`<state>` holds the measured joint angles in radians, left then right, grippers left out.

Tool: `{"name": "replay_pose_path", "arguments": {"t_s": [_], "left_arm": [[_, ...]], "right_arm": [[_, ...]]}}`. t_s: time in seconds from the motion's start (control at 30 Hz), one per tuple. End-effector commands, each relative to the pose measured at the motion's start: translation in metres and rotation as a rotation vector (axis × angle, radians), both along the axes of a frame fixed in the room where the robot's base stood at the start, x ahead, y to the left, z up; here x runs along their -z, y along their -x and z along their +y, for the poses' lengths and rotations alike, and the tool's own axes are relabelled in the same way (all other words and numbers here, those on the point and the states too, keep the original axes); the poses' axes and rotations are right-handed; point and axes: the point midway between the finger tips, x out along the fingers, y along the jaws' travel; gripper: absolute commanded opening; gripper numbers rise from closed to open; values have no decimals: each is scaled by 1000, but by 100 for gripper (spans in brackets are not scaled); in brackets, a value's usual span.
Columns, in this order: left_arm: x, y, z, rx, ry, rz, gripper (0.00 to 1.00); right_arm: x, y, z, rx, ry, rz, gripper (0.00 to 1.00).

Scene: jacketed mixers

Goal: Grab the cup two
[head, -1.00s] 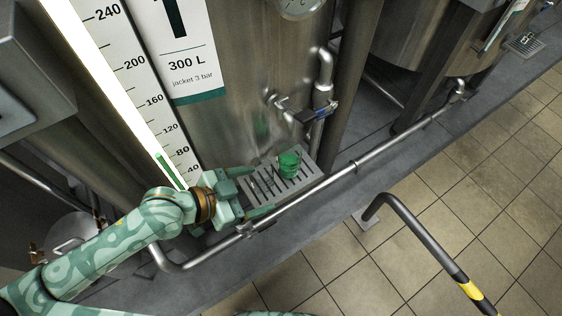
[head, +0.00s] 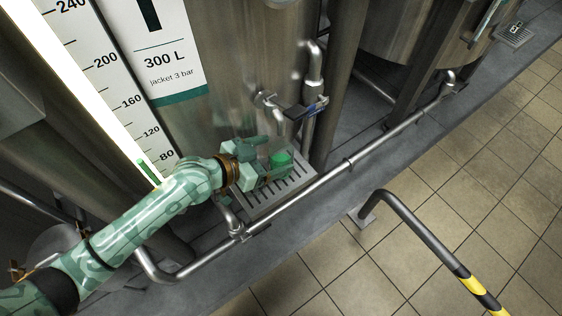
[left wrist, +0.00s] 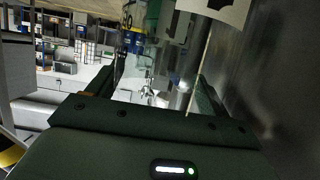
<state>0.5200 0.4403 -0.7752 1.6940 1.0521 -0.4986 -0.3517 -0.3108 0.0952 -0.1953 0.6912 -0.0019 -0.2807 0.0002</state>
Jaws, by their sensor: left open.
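A clear cup with green contents (head: 281,159) stands on the slotted drip grate (head: 242,209) below the tank's tap. No number is readable on it. My left gripper (head: 275,160) is open at the cup, with its fingers reaching along the cup's sides. I cannot tell whether they touch it. In the left wrist view the dark fingers (left wrist: 155,93) stand apart, with a see-through shape between them that I cannot make out clearly. My right gripper is not in view.
A tap with a blue-marked handle (head: 312,106) hangs just above the grate. A steel pipe (head: 320,184) runs along the grate's front. A bent rail with yellow and black bands (head: 420,232) stands on the tiled floor. Another grate (head: 515,37) lies far right.

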Motion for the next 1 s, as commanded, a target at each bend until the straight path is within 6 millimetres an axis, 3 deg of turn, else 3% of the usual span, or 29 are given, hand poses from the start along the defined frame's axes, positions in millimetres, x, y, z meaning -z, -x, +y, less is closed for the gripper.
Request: {"name": "replay_pose_path", "arguments": {"t_s": [0.1, 0.3, 0.5, 0.57, 0.83, 1.0], "left_arm": [[5, -5, -6, 0, -2, 1, 79], [3, -5, -6, -1, -2, 0, 79], [3, -5, -6, -1, -2, 0, 24], [3, -5, -6, -1, -1, -1, 9], [0, -5, -6, 0, -1, -2, 9], [-16, -5, -6, 0, -1, -6, 9]], "right_arm": [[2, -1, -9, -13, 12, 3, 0], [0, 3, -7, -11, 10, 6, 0], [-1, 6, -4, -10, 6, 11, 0], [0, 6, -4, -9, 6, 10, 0], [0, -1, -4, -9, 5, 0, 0], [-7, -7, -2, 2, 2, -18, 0]]}}
